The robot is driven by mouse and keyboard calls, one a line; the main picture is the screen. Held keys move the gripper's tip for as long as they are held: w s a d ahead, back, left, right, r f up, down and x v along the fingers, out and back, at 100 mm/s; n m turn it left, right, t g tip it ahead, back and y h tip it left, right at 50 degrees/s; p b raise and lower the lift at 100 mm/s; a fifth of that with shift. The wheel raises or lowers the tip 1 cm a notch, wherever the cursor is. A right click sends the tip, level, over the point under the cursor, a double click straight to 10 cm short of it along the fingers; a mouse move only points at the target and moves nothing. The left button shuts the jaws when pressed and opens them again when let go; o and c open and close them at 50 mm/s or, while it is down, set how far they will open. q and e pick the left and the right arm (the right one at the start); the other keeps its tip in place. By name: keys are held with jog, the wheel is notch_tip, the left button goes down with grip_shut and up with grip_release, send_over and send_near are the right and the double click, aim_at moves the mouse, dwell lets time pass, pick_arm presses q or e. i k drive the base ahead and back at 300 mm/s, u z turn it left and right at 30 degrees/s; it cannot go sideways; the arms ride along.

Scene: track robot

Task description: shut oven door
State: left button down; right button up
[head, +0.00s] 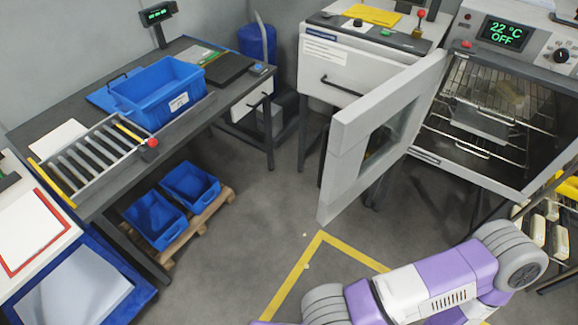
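The oven (522,176) stands at the right. Its display (503,33) reads 22 °C OFF. Its grey oven door (352,165), with a small window, is hinged at the left side of the opening and stands wide open, swung out toward me. Inside the oven are wire racks (495,95) with a grey item on them. One purple and white arm of mine crosses the bottom right, below the door and apart from it in the picture. Neither gripper is in view, so I cannot see their state.
A drawer unit (340,68) stands behind the door. A dark table (225,98) with a blue crate (157,92) and a roller rack (97,152) is at left. Blue bins (155,218) sit on a pallet below. The grey floor with yellow lines (292,278) is clear before the door.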

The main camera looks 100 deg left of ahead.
aim_at(344, 177)
jog(key=u, duration=1.7)
